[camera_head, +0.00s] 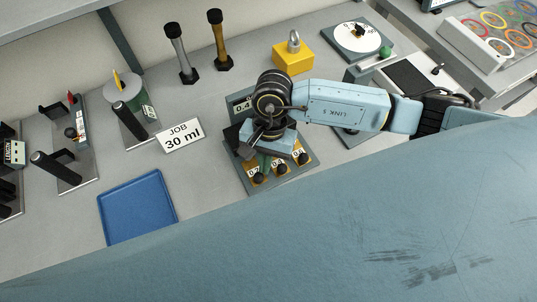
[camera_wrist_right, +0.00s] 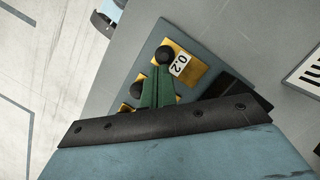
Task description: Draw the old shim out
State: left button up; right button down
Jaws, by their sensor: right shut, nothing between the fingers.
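Brass shims with black knobs sit in a row on a grey-green holder (camera_head: 246,184). The knob (camera_head: 258,178) of the left shim shows in the head view, and a knob (camera_wrist_right: 165,55) beside a "0.2" label shows in the wrist view. My right gripper (camera_head: 265,163) is over the holder, its green fingers shut together and empty. In the right wrist view the fingers (camera_wrist_right: 160,78) point among the knobs; I cannot tell whether they touch one. My arm hides the back of the holder. Which shim is the old one cannot be told. My left gripper is not in view.
Other stations with black handles stand at far left. Bench around the tray is clear.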

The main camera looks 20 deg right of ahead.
dwell(0.3)
jog(key=shift+r+p, duration=0.3)
jog(key=shift+r, duration=0.05)
jog(key=p+v, duration=0.4)
jog(key=v, duration=0.5)
jog(key=shift+w+r, duration=0.15)
